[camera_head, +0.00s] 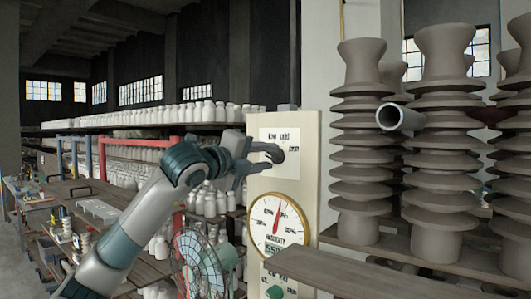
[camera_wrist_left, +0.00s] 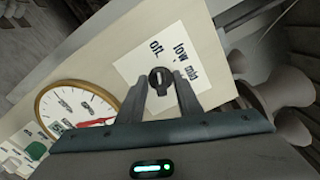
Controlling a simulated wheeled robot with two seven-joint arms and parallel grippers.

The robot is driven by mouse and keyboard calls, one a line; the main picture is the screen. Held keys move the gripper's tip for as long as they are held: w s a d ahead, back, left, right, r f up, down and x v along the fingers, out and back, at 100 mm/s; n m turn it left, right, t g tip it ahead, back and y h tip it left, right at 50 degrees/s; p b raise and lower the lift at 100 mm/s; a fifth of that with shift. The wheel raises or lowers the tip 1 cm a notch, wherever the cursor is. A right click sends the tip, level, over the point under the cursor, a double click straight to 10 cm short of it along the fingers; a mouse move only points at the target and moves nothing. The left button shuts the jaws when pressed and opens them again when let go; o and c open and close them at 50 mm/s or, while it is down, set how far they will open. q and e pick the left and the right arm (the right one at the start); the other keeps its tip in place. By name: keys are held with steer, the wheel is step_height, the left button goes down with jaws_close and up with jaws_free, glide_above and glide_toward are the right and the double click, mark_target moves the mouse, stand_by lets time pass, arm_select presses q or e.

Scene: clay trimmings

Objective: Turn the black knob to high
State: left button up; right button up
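The black knob (camera_wrist_left: 160,77) sits on a white label plate (camera_wrist_left: 146,62) on a cream panel (camera_head: 310,150). In the left wrist view the plate reads OFF, low and mid; no "high" word is visible there. The knob's pale mark shows, but I cannot tell which setting it points to. My left gripper (camera_head: 270,157) is at the panel with its fingers apart. In the left wrist view its fingertips (camera_wrist_left: 161,86) are on either side of the knob, with a small gap showing. In the head view the fingers partly cover the knob. My right gripper is in neither view.
A round dial gauge (camera_head: 279,226) with a red needle is below the plate, with a green knob (camera_head: 274,291) under it. Stacked grey clay insulators (camera_head: 360,150) stand close on the right. A fan (camera_head: 198,262) and shelves of white jars (camera_head: 200,112) are on the left.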

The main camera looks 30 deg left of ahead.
arm_select(q)
jaws_close()
steer(key=shift+f, duration=0.1)
